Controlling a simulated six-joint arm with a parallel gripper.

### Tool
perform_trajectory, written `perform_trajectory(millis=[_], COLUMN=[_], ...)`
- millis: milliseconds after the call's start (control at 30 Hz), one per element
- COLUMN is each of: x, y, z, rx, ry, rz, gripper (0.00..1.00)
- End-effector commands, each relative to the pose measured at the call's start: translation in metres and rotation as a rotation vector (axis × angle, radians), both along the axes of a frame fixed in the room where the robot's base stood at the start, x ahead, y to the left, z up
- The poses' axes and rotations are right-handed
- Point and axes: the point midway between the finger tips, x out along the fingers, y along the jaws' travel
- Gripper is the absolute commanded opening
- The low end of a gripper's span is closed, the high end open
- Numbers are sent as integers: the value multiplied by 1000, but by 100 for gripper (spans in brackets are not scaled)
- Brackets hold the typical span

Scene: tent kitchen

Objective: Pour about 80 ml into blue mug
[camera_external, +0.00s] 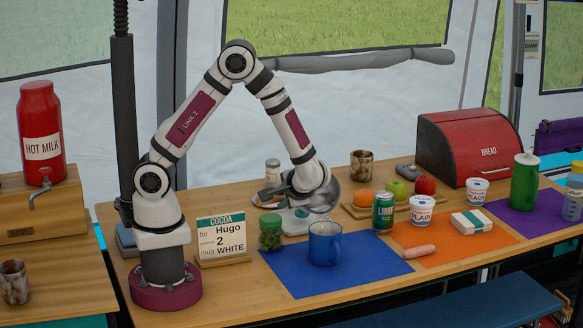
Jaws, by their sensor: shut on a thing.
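The blue mug (325,245) stands upright on the blue mat (372,268), and its handle points right. My gripper (303,190) is above and slightly left of the mug. It is shut on a grey metal vessel (322,198), which looks tilted over the mug. My wrist partly covers the vessel, so I cannot make out its spout. I cannot see any stream or the liquid level in the mug.
A green-lidded jar (270,233) stands just left of the mug. A cocoa card (221,236) stands further left. A green lime can (384,212), a plain tub (421,212) and a pink sausage-shaped thing (419,251) are to the right. The blue mat's front is clear.

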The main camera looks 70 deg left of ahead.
Motion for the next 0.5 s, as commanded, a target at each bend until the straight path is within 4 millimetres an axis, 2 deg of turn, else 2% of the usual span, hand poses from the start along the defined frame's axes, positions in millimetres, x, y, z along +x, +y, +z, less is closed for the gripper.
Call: perform_trajectory(millis=[500], x=[0], y=[-3], z=[2], rx=[63], ry=[0], rz=[0], gripper=[0])
